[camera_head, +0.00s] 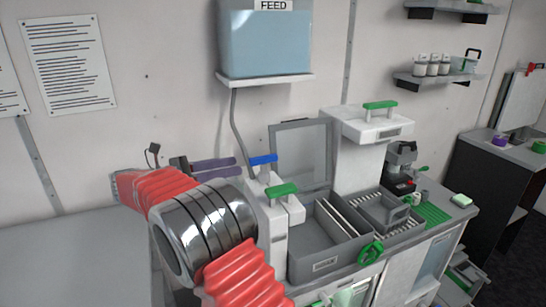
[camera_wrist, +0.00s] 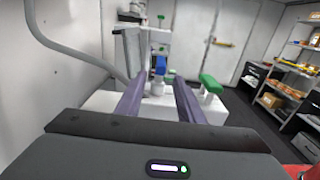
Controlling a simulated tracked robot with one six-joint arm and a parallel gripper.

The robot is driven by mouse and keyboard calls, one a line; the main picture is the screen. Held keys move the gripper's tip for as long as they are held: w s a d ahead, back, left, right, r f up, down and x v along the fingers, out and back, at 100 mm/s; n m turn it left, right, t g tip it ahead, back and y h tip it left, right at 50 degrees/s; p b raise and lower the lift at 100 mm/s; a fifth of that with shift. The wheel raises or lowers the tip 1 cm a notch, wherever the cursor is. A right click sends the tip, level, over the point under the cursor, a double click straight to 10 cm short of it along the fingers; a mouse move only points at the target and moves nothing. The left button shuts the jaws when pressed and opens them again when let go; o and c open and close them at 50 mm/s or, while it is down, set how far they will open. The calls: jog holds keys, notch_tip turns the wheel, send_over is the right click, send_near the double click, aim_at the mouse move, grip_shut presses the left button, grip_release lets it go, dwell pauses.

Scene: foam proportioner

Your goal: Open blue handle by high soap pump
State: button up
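The blue handle (camera_head: 263,159) sits on top of a white post behind the green handle (camera_head: 283,189) in the head view. In the wrist view the blue handle (camera_wrist: 160,65) shows straight ahead, in the gap between my two purple fingers. My gripper (camera_head: 238,167) is level and points right at the blue handle, its tips just short of it in the head view. The fingers (camera_wrist: 158,82) are apart and hold nothing. The green handle (camera_wrist: 211,84) stands to the right of the fingers in the wrist view. Whether the fingers touch the blue handle cannot be told.
A feed tank (camera_head: 265,42) on a wall shelf is above, with a grey hose (camera_head: 238,125) running down behind the handles. An open grey bin (camera_head: 325,245) with a raised lid (camera_head: 302,152) is to the right. The grey surface (camera_head: 65,260) at left is clear.

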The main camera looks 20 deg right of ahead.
aim_at(277, 155)
jog(key=shift+r, duration=0.35)
jog(key=d, duration=1.3)
jog(key=shift+d, duration=0.35)
jog(key=shift+c, duration=0.2)
grip_shut()
jog(key=shift+a, duration=0.2)
jog(key=shift+d, duration=0.15)
